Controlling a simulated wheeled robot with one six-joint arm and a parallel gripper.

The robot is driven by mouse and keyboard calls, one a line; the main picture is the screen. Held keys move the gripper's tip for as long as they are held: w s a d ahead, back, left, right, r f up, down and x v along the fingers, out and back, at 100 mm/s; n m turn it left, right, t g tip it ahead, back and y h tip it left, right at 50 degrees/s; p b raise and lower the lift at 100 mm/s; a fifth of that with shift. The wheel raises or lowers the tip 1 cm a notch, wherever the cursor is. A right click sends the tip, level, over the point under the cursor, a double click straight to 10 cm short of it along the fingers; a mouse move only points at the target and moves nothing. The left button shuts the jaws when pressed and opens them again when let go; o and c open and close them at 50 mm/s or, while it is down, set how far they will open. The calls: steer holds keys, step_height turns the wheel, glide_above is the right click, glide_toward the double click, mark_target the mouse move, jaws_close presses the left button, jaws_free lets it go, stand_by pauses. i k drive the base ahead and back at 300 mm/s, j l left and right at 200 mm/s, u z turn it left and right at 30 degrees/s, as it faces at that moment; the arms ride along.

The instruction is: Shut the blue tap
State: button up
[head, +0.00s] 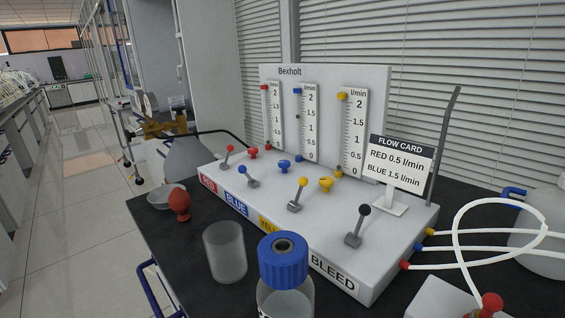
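The blue tap (249,177) is a small grey lever with a blue knob, behind the BLUE label (236,203) on the sloped white panel. Its lever leans to the left, while the red, yellow and black levers lean slightly right. A separate round blue knob (284,165) sits behind it, below the middle flow tube (309,122). A small dark ball shows beside that tube's scale, a little above the 1 mark. My gripper is not in view.
A blue-capped bottle (283,262) and clear beaker (225,251) stand before the panel. A red bulb (179,205) stands left. The flow card (401,160) reads RED 0.5, BLUE 1.5 l/min. White tubes (468,234) run right.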

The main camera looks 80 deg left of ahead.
mark_target(242, 168)
steer(key=u, duration=2.25)
